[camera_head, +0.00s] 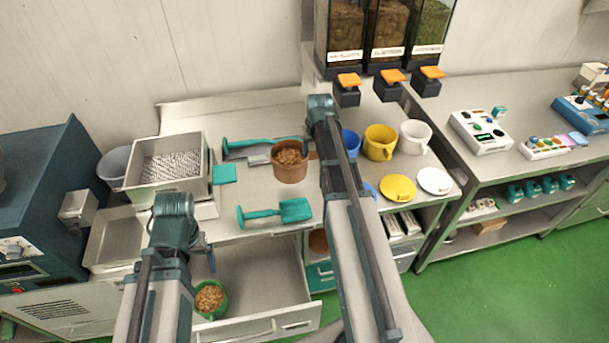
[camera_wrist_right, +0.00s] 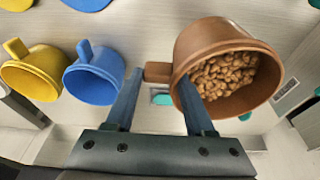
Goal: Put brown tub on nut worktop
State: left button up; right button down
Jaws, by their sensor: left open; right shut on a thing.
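The brown tub (camera_head: 290,172) holds brown nuts and is upright over the steel worktop (camera_head: 255,192) in the head view. My right gripper (camera_wrist_right: 160,78) is shut on the tub's handle, with a finger on each side of it in the right wrist view. The tub (camera_wrist_right: 226,38) is just right of the fingers there. I cannot tell whether its base touches the worktop. My left gripper (camera_head: 208,258) is open above the pulled-out drawer, near a green tub (camera_head: 211,310) of nuts; its fingers are partly hidden.
Blue (camera_head: 350,143), yellow (camera_head: 379,148) and white (camera_head: 414,136) tubs stand to the right, with yellow (camera_head: 398,188) and white (camera_head: 434,181) discs in front. Teal scoops (camera_head: 290,211) lie on the worktop. A metal tray (camera_head: 166,182) is left. Dispensers (camera_head: 388,40) hang above.

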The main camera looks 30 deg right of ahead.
notch_tip(320, 180, down, 5)
jog(key=b, duration=0.3)
jog(key=shift+r, duration=0.2)
jog(key=shift+b, duration=0.3)
notch_tip(320, 180, down, 4)
jog(key=b, duration=0.3)
jog(key=shift+b, duration=0.4)
jog(key=shift+r, duration=0.2)
jog(key=shift+f, duration=0.1)
jog(key=shift+c, duration=1.3)
grip_release()
jog(key=p+v, duration=1.1)
jog(key=v, duration=0.1)
jog(key=shift+p, duration=0.4)
